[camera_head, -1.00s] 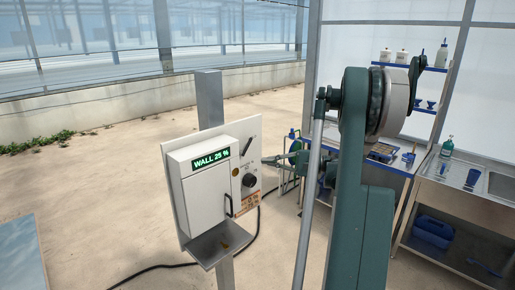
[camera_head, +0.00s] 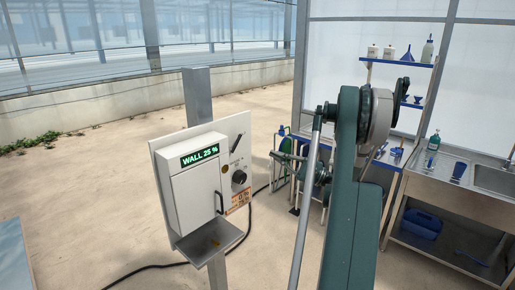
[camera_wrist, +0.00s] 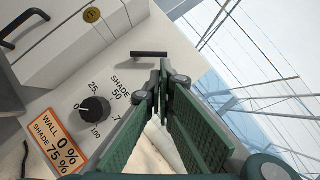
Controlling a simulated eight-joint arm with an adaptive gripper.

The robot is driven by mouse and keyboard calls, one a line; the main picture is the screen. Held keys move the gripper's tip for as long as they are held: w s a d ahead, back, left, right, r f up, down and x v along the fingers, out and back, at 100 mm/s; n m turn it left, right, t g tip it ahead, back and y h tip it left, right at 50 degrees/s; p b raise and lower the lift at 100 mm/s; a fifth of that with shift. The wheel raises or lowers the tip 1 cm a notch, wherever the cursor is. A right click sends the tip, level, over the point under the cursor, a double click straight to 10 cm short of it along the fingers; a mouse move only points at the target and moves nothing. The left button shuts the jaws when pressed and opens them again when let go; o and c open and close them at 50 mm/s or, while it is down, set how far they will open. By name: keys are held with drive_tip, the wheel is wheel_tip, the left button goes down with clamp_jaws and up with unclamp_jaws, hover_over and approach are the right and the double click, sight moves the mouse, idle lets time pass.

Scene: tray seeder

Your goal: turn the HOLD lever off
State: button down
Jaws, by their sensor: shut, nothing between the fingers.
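A white control panel (camera_head: 159,163) on a grey post carries a thin black lever (camera_head: 237,141) at its upper right, slanting up to the right. Its HOLD label is too small to read. A black bar that looks like this lever (camera_wrist: 149,54) also shows in the wrist view, just beyond the fingertips. My gripper (camera_head: 272,154) is right of the panel, apart from it. In the wrist view my gripper's green-padded fingers (camera_wrist: 160,72) are shut and empty, their tips close below the bar in the picture. Contact cannot be told there.
A black knob (camera_head: 239,177) with a scale sits below the lever, above an orange label (camera_head: 238,197). A workbench and steel sink (camera_head: 455,190) stand right.

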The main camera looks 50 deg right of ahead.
drive_tip(key=x, duration=1.4)
drive_tip(key=shift+s, duration=0.1)
drive_tip(key=shift+w+a+r+n+g, duration=0.35)
drive_tip(key=shift+a+r+n+g, duration=0.2)
drive_tip(key=shift+n, duration=0.25)
drive_tip(key=shift+r, duration=0.1)
drive_tip(key=b+v, duration=0.1)
drive_tip(key=v, duration=1.3)
drive_tip(key=shift+d+b, duration=0.3)
drive_tip(key=shift+d, duration=0.1)
